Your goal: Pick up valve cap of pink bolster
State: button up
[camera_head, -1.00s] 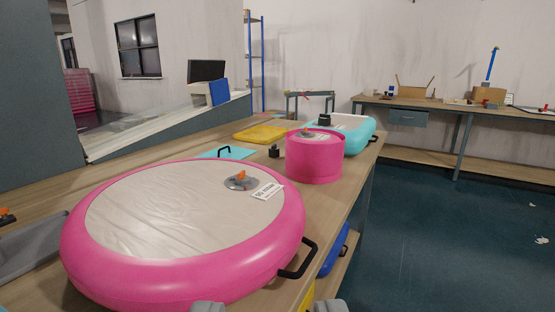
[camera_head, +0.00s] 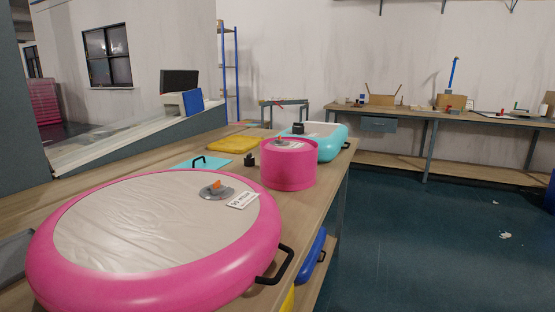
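The pink bolster (camera_head: 289,169) is a short upright cylinder on the long wooden table, beyond a large pink round inflatable. On its top a small grey valve (camera_head: 281,143) with an orange-brown middle shows; whether a cap is on it is too small to tell. A small black cap-like piece (camera_head: 251,160) stands on the table just left of the bolster. My gripper is not in view now.
The large pink round inflatable (camera_head: 264,226) fills the near table, with an orange-centred valve and a black side handle. A teal inflatable (camera_head: 335,141) bearing a black piece lies behind the bolster. A yellow pad (camera_head: 233,144) lies behind left. Floor at right is mostly clear.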

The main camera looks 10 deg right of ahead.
aim_at(249, 161)
jog(key=i+l+u, duration=0.25)
jog(key=u, duration=0.15)
jog(key=i+l+u, duration=0.2)
jog(key=u, duration=0.25)
jog(key=i+l, duration=0.15)
jog(key=l, duration=0.2)
jog(key=i+l+u, duration=0.15)
jog(key=l, duration=0.2)
jog(key=i+l, duration=0.15)
jog(key=l, duration=0.25)
jog(key=i+l+u, duration=0.1)
jog(key=l, duration=0.25)
jog(key=i+l, duration=0.15)
jog(key=l, duration=0.25)
jog(key=i+l+u, duration=0.15)
jog(key=l, duration=0.2)
jog(key=i+l, duration=0.1)
jog(key=l, duration=0.3)
jog(key=i+l, duration=0.1)
jog(key=l, duration=0.25)
jog(key=i+l, duration=0.1)
jog(key=l, duration=0.3)
jog(key=i+l, duration=0.1)
jog(key=l, duration=0.25)
